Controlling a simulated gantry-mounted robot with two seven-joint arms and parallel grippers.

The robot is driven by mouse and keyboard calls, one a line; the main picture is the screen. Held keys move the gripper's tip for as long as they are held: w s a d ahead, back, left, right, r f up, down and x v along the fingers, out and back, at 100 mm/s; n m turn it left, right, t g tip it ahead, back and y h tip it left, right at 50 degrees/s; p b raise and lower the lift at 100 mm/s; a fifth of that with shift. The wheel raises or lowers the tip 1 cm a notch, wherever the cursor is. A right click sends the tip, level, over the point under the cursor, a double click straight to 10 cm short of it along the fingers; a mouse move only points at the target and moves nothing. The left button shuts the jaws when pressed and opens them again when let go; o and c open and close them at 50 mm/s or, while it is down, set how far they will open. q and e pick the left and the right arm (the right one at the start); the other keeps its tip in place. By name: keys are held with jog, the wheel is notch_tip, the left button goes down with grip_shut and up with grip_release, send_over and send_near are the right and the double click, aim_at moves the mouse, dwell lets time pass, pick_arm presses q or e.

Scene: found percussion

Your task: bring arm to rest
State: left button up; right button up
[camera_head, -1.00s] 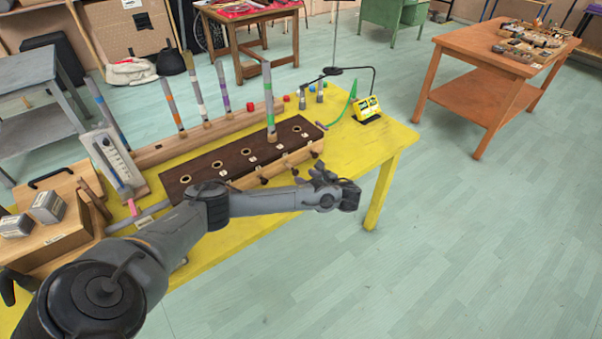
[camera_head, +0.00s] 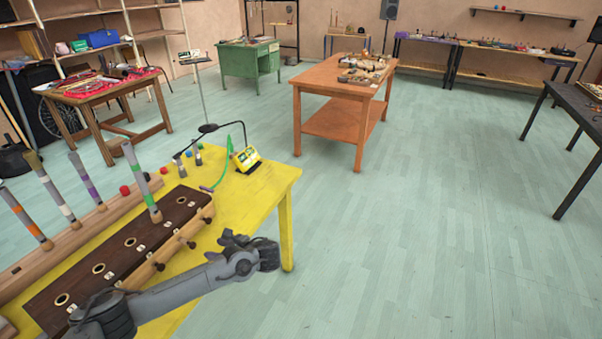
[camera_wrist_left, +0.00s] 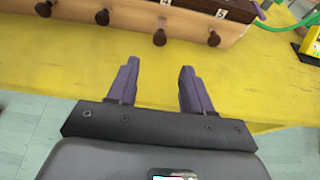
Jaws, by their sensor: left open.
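My left arm reaches in from the lower left in the head view, over the front edge of the yellow table (camera_head: 250,195). My left gripper (camera_head: 228,240) is at the table's front right part, in front of the dark box with round holes (camera_head: 125,245). In the left wrist view, my left gripper (camera_wrist_left: 153,80) has its two purple fingers apart with nothing between them. The yellow table top (camera_wrist_left: 75,65) shows beneath and beyond the fingers. My right gripper is not in view.
A tube with a green band (camera_head: 142,182) stands in the dark box. More banded tubes stand in a wooden rack (camera_head: 75,235) behind it. A small yellow device (camera_head: 246,159) sits near the table's far right corner. The floor to the right is clear up to an orange-brown table (camera_head: 345,85).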

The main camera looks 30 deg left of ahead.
pick_arm(q)
jog(key=s+d+f+n+t+h, duration=0.1)
jog(key=s+d+f+h, duration=0.2)
jog(key=d, duration=0.4)
jog(key=s+d+f+t+h+p, duration=0.1)
jog(key=s+d+f, duration=0.1)
jog(key=d+f, duration=0.35)
jog(key=s+d+f+n+t+h, duration=0.1)
jog(key=s+d+f+h, duration=0.15)
jog(key=d, duration=0.65)
jog(key=s+d+r+n+h, duration=0.2)
jog(key=s+d+n+h, duration=0.45)
jog(key=s+d, duration=0.4)
jog(key=s+a+r+n+t+p, duration=0.2)
jog(key=s+a+r+n, duration=0.1)
jog(key=s+r+n, duration=0.4)
notch_tip(320, 180, up, 36)
jog(key=p, duration=3.7)
jog(key=shift+s+d+h, duration=0.15)
jog(key=shift+d+h, duration=0.1)
jog(key=shift+h, duration=0.05)
